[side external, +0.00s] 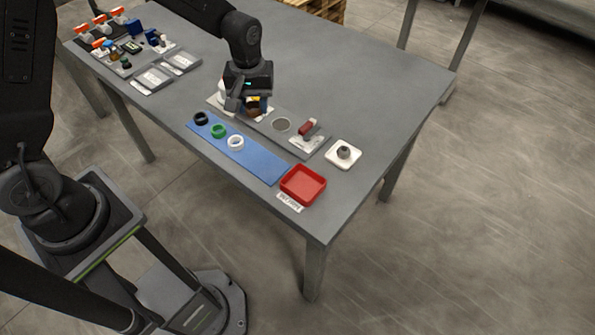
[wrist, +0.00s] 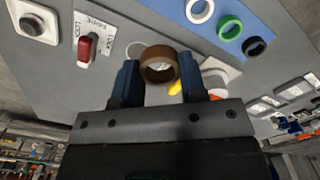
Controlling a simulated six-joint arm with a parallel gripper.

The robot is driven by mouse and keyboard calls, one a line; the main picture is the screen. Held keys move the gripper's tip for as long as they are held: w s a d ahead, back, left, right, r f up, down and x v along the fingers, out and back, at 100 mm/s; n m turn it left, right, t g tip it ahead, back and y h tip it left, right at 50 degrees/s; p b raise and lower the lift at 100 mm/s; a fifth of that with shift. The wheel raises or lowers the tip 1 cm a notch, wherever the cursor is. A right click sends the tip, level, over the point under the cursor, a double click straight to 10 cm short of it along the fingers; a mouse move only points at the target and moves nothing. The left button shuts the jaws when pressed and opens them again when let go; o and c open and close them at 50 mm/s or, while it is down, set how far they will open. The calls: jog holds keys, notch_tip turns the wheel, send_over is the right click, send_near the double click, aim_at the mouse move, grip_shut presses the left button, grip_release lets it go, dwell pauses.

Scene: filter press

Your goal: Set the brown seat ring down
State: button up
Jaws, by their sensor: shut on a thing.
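My gripper (wrist: 158,74) is shut on the brown seat ring (wrist: 158,72), which sits upright between the two dark fingers with its opening facing the wrist camera. In the side view my gripper (side external: 250,103) is low over the far-left end of a long grey plate (side external: 267,128). The ring is mostly hidden there by the fingers. A blue mat (side external: 262,166) in front of the plate holds a black ring (side external: 201,118), a green ring (side external: 218,131) and a white ring (side external: 236,143). The gap below the held ring cannot be judged.
A round grey disc (side external: 281,125) and a red lever (side external: 307,127) are on the plate, right of my gripper. A red tray (side external: 303,184) and a white pad with a grey knob (side external: 343,153) stand farther right. Grey trays and small parts occupy the table's left end.

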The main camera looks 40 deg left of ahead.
jog(key=s+d+m, duration=0.3)
jog(key=d, duration=0.2)
send_over(303, 187)
notch_tip(303, 187, down, 7)
jog(key=shift+a, duration=0.1)
jog(key=shift+f, duration=2.05)
jog(key=shift+f, duration=0.15)
jog(key=o, duration=0.6)
notch_tip(303, 187, up, 12)
jog(key=s+a+r+m+t, duration=0.1)
jog(key=s+a+r, duration=0.2)
jog(key=a+r, duration=0.3)
jog(key=s+a+r+m+t, duration=0.15)
jog(key=a+r, duration=0.25)
jog(key=r, duration=0.4)
jog(key=s+a+r+t, duration=0.1)
jog(key=s+a, duration=0.1)
jog(key=s, duration=0.2)
jog(key=s+a+r+m+t, duration=0.1)
jog(key=s+a+r, duration=0.1)
jog(key=s, duration=0.3)
jog(key=s+a+r+m+t, duration=0.1)
jog(key=s+a+r, duration=0.1)
jog(key=s+a, duration=0.1)
jog(key=shift+s+a, duration=0.25)
jog(key=shift+s, duration=0.4)
